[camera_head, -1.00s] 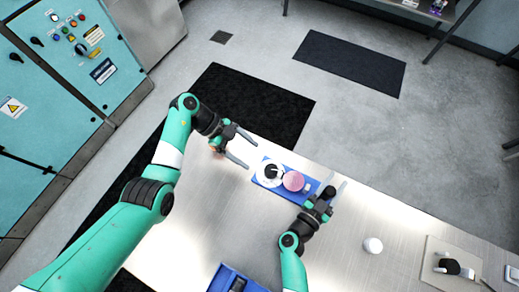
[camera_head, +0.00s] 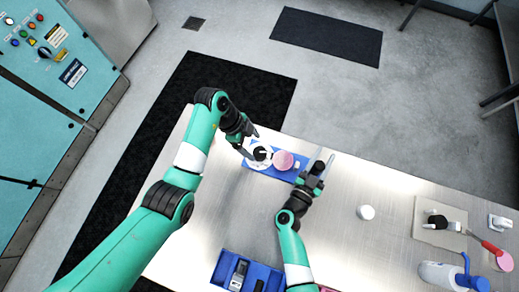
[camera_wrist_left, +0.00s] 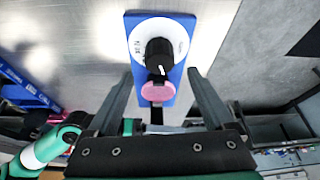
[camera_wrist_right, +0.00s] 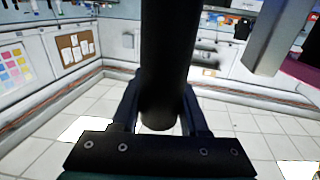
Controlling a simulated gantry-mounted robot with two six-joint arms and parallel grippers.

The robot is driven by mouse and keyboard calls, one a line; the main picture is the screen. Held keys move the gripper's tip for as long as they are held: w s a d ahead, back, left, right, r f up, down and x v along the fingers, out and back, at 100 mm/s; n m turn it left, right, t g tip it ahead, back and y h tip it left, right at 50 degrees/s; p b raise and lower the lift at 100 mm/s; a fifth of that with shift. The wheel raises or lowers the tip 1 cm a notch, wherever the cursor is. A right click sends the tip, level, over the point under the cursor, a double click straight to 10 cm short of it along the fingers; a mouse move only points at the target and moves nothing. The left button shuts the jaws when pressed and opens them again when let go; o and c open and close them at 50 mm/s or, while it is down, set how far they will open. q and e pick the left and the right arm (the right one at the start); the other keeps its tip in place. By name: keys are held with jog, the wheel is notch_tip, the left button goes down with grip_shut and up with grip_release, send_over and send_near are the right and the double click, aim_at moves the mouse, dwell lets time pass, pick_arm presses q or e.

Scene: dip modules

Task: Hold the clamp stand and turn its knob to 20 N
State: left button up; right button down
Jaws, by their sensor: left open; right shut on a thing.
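The clamp stand has a blue base (camera_head: 288,174), a white dial with a black knob (camera_head: 262,154) and a round pink part (camera_head: 283,160). It lies near the table's far edge. My left gripper (camera_head: 253,146) is open at the dial's left side. In the left wrist view the black knob (camera_wrist_left: 158,53) shows between its spread fingers, with the white dial (camera_wrist_left: 178,36) around it; contact cannot be told. My right gripper (camera_head: 323,160) is at the base's right end. In the right wrist view it is shut on a dark upright post (camera_wrist_right: 168,60), apparently the stand's. The dial marks are unreadable.
A blue tray (camera_head: 228,255) with dark items sits at the near edge.

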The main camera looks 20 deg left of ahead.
aim_at(259, 152)
pick_arm(q)
jog(key=x, duration=0.6)
jog(key=shift+f, duration=0.2)
jog(key=c, duration=1.4)
jog(key=shift+m+g, duration=0.5)
jog(key=shift+m, duration=1.1)
jog(key=shift+s, duration=0.1)
